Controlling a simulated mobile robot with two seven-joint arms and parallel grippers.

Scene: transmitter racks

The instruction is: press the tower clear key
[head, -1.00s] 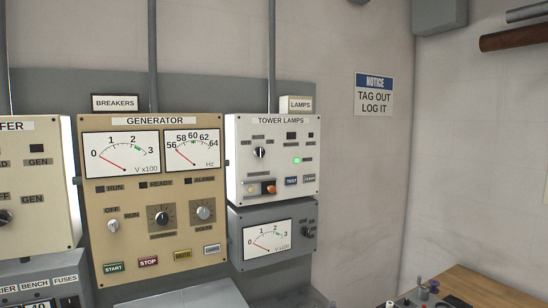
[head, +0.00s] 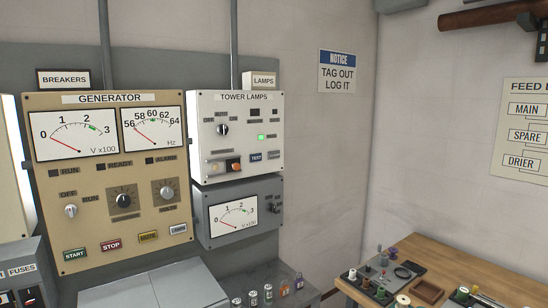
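The tower lamps panel (head: 236,130) is a white box on the wall at the middle of the head view. It carries a rotary knob (head: 222,129), a lit green lamp (head: 261,136) and an orange-lit switch (head: 234,166). Along its lower right are a dark blue key (head: 256,157) that seems to read TEST and a grey key (head: 274,154) whose label is too small to read for sure. Neither of my grippers is in the head view.
The beige generator panel (head: 109,178) stands left of the lamps panel. A grey meter box (head: 240,214) hangs below it. Several small jars (head: 268,293) stand on the grey bench below. A wooden table (head: 455,266) with small parts stands at the right.

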